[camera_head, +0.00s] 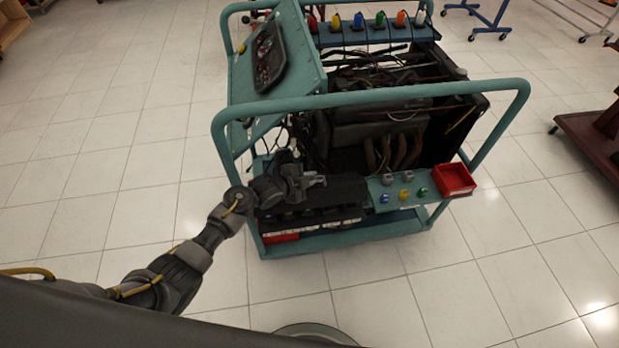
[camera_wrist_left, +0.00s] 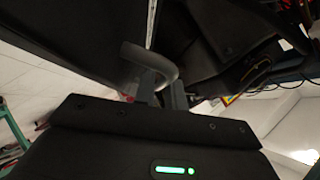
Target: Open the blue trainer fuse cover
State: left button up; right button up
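The trainer (camera_head: 370,100) is a teal tube-framed cart with an engine inside. A black box (camera_head: 345,190), which seems to be the fuse cover, sits low on its front shelf; I see no clear gap under its lid. My left gripper (camera_head: 316,180) is at the upper left part of this box, pointing right. In the left wrist view a grey bent handle (camera_wrist_left: 150,60) on a dark surface is right at my left gripper (camera_wrist_left: 162,95), between or just beyond the fingers. I cannot tell whether they grip it. My right gripper is not in view.
Right of the box, the shelf holds small coloured knobs (camera_head: 405,193) and a red tray (camera_head: 455,180). A teal top rail (camera_head: 370,99) crosses above the box. A dark red stand (camera_head: 595,140) is at the right. The tiled floor in front is clear.

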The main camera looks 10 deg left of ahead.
pick_arm(q)
jog(key=shift+o, duration=0.4)
jog(key=v, duration=1)
jog(key=shift+s+a+r+p, duration=0.2)
jog(key=shift+s+a+p, duration=0.05)
jog(key=shift+s+p, duration=0.05)
